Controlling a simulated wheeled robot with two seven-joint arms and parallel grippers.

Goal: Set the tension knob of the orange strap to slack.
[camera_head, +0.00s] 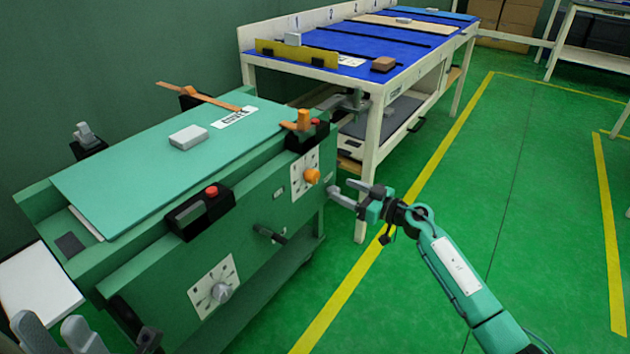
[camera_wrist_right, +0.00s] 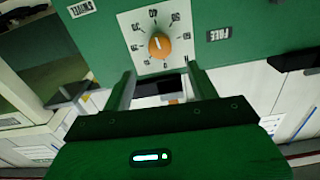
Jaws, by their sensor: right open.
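An orange strap (camera_head: 205,97) lies across the back edge of the teal board, and an orange piece (camera_head: 303,121) stands on a black clamp at the bench's right front corner. The orange knob (camera_head: 311,176) sits on a white dial plate on the green front panel. In the right wrist view, the knob (camera_wrist_right: 158,44) has a short white line on its face, pointing roughly toward the picture top; the numbers are inverted. My right gripper (camera_head: 344,192) is open, empty, apart from the knob and facing it. My left gripper (camera_head: 54,332) is open at the bottom left, empty.
A grey knob (camera_head: 221,292) on another dial plate is lower left on the panel. A blue-topped table (camera_head: 350,72) stands behind. The green floor at right is clear.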

